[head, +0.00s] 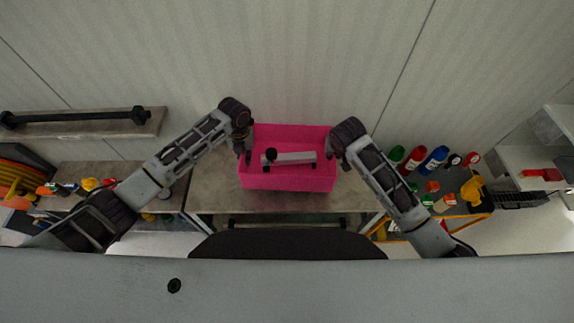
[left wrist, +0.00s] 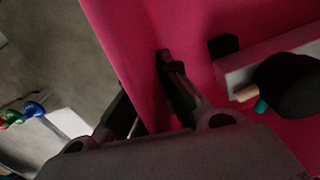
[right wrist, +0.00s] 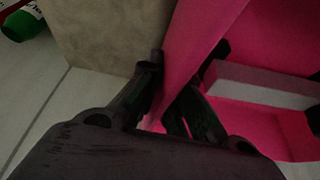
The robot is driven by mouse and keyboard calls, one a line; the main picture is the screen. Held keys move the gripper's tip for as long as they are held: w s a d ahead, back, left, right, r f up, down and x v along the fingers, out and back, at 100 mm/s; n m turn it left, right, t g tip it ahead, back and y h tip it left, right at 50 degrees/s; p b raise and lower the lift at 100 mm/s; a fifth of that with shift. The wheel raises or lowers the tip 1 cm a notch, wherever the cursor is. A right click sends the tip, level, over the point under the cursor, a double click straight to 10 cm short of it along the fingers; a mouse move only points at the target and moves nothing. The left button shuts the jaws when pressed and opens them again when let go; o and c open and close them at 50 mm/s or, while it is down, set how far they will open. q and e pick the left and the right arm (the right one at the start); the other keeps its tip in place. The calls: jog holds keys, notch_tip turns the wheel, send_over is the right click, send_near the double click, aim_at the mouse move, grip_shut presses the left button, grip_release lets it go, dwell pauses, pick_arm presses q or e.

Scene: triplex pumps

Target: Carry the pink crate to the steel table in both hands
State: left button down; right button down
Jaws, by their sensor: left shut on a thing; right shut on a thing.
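The pink crate (head: 287,180) is in the middle of the head view, over a table with a grey-brown top (head: 211,189). I cannot tell whether it rests on the top or hangs just above it. A pale bar-shaped part with a dark round end (head: 293,157) lies inside the crate. My left gripper (head: 246,156) is shut on the crate's left wall, which also shows in the left wrist view (left wrist: 118,45). My right gripper (head: 333,152) is shut on the right wall, seen in the right wrist view (right wrist: 190,50).
A shelf with a dark bar (head: 75,118) is at the left. Small coloured items (head: 90,184) lie on a surface below it. Several bottles (head: 434,160) and a cart (head: 452,195) with coloured things stand right of the crate. A pale wall is behind.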

pick_arm(q)
jog(key=shift+f, duration=0.1)
pick_arm(e)
jog(key=shift+f, duration=0.1)
